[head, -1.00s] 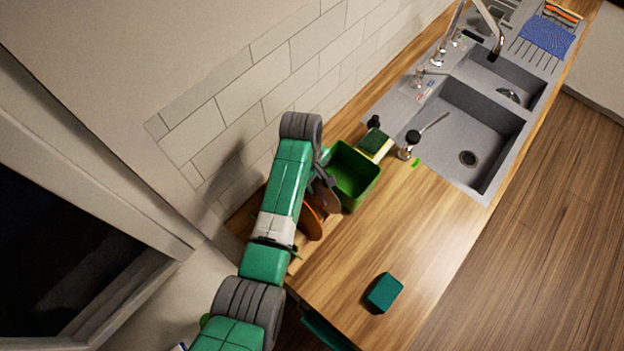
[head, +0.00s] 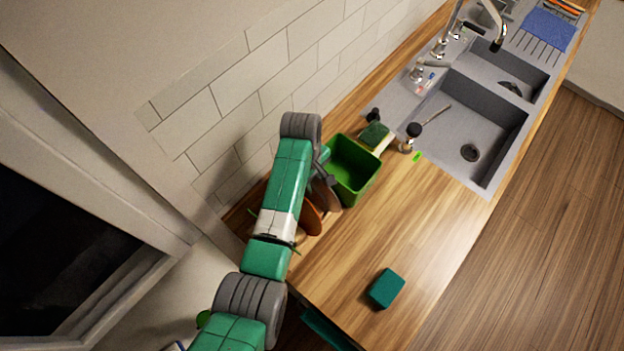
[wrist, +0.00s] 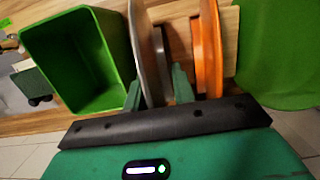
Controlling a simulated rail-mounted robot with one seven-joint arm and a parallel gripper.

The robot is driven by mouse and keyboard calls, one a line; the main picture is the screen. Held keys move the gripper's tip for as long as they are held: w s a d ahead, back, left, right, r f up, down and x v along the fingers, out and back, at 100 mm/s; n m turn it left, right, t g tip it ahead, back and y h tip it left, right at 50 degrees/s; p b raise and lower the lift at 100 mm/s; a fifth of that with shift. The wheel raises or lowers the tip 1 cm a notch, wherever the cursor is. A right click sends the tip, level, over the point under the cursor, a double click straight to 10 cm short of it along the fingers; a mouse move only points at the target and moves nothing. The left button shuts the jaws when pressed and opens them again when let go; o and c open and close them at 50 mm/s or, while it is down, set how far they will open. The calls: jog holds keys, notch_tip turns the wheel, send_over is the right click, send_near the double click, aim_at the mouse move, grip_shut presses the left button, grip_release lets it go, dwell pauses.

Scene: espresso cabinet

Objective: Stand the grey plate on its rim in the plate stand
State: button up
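The grey plate (wrist: 148,50) stands on edge, seen nearly edge-on between my fingers in the wrist view. It shows as a brownish disc (head: 327,194) beside my wrist in the head view. My gripper (wrist: 158,88) straddles its near edge; the left finger is close against it and a dark gap shows towards the right finger, so the fingers look open. Contact is hard to tell. An orange plate (wrist: 208,50) stands upright to the right, outside the fingers. The wooden plate stand (wrist: 230,42) shows only in part; the plate's seat in it is hidden.
A green bin (wrist: 75,60) stands close to the left of the plate; it also shows in the head view (head: 352,170). The tiled wall is close behind. A teal block (head: 387,288) lies on the front counter. Sponge (head: 374,134) and sink (head: 470,130) are farther right.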

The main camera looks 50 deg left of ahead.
jog(key=o, duration=0.3)
jog(key=r, duration=0.5)
jog(key=a+r, duration=0.1)
jog(key=r, duration=0.1)
jog(key=shift+s+r, duration=0.1)
jog(key=shift+r, duration=0.3)
